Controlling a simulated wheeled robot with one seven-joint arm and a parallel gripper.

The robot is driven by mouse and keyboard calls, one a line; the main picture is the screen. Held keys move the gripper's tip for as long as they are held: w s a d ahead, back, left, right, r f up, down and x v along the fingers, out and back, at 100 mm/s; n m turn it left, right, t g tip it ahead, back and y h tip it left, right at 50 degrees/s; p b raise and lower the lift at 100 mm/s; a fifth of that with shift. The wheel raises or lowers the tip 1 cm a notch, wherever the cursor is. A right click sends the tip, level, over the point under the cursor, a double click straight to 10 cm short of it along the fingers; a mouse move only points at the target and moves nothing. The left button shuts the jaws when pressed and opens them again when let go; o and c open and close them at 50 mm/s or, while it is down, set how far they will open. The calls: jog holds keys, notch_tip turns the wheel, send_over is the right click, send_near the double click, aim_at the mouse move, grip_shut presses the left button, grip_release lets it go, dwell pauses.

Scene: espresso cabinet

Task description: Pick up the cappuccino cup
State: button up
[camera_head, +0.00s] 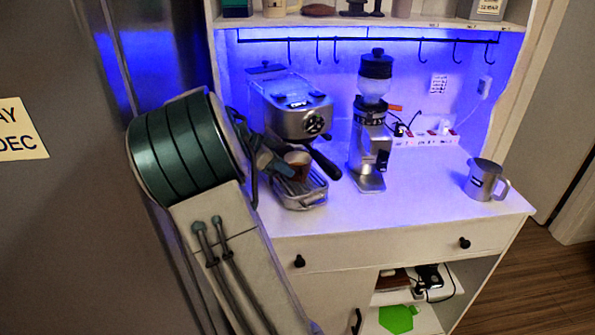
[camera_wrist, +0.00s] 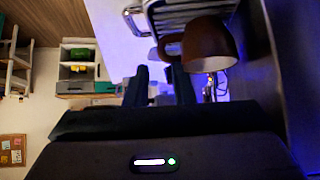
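The cappuccino cup (camera_head: 298,161) is small and brown, and stands on the drip tray of the espresso machine (camera_head: 292,110). In the wrist view the cup (camera_wrist: 207,42) is at the upper right, its pale opening toward the bottom of the picture and its dark handle toward the left. My gripper (camera_head: 280,165) is at the cup's left side in the head view, partly covering it. In the wrist view my gripper (camera_wrist: 158,72) has two dark fingers apart, with a gap between them. The fingertips are close to the handle; I cannot tell whether they touch it.
A coffee grinder (camera_head: 371,130) stands right of the machine. A metal pitcher (camera_head: 485,180) is on the right of the countertop (camera_head: 420,205). The portafilter handle (camera_head: 325,163) sticks out right of the cup. A fridge (camera_head: 60,210) is on the left. The counter's middle is clear.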

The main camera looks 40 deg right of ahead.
aim_at(299, 170)
jog(key=p+x, duration=0.2)
jog(key=x, duration=0.5)
jog(key=shift+w+d+f, duration=0.1)
jog(key=shift+f, duration=0.05)
grip_shut()
